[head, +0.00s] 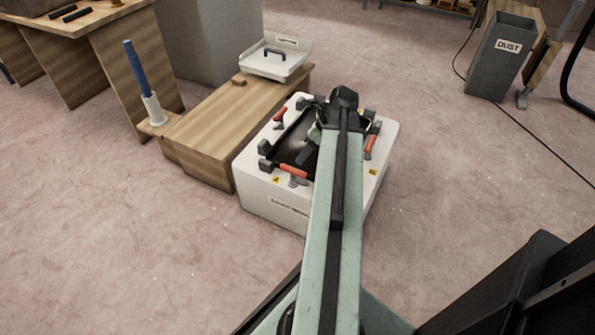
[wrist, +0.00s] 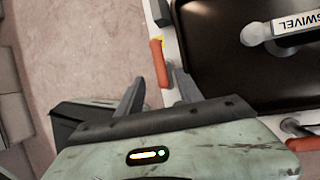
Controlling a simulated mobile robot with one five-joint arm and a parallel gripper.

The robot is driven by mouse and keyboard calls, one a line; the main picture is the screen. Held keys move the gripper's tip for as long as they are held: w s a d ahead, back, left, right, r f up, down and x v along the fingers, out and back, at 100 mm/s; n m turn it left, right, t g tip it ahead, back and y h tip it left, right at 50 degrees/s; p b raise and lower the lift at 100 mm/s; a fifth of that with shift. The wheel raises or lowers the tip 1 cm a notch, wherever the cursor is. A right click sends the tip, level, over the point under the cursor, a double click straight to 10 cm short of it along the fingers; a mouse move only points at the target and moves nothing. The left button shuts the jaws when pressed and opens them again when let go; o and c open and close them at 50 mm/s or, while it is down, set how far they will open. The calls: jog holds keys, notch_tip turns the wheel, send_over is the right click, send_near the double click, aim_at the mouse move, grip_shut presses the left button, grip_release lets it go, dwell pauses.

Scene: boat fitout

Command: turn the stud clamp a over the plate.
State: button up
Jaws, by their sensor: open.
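The white fixture block (head: 275,205) carries a dark plate (head: 291,145) with red-handled clamps around it. The front clamp (head: 293,170) lies beside a yellow tag that seems to read A. Another red-handled clamp (head: 370,147) is at the right edge, by a yellow tag too small to read. A third (head: 280,115) is at the back left. My gripper (head: 343,103) is above the block's far right part; my arm hides its fingers there. In the wrist view, my open gripper (wrist: 156,82) has its fingers near the lower end of a red handle (wrist: 160,63); contact is unclear.
A wooden bench (head: 210,125) adjoins the block's left side, with a white tray (head: 275,65) on it. A blue-handled tool (head: 136,68) stands farther left. A grey DUST bin (head: 492,68) stands at the back right.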

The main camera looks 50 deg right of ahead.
aim_at(295, 169)
jog(key=b+x, duration=0.6)
jog(key=x, duration=0.1)
jog(key=shift+w+f+b, duration=0.1)
jog(key=shift+f+b, duration=0.2)
jog(key=shift+f, duration=0.05)
jog(key=shift+r, duration=0.15)
